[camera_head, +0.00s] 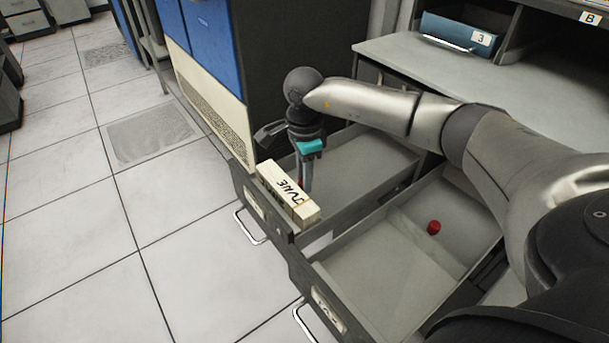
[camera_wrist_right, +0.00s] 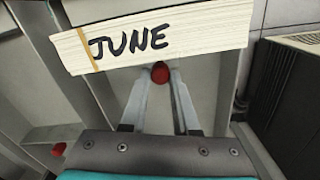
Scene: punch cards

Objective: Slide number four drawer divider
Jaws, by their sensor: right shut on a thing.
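Two grey drawers stand open side by side in the head view, a left one (camera_head: 368,175) and a right one (camera_head: 370,285). My right gripper (camera_head: 305,185) reaches down into the left drawer, behind a stack of cards marked JUNE (camera_head: 288,192) at its front. In the right wrist view, the fingers (camera_wrist_right: 160,80) are shut on a red knob (camera_wrist_right: 160,73) beside the JUNE stack (camera_wrist_right: 160,38). The divider plate under this knob is mostly hidden. A second red knob (camera_head: 433,227) sits in the right drawer by a pale divider. My left gripper is out of view.
A dark cabinet with blue panels (camera_head: 211,35) stands left of the drawers. A grey desktop (camera_head: 480,70) with a blue box marked 3 (camera_head: 460,32) is at the back right. Metal drawer handles (camera_head: 250,228) stick out over the tiled floor (camera_head: 90,220), which is clear.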

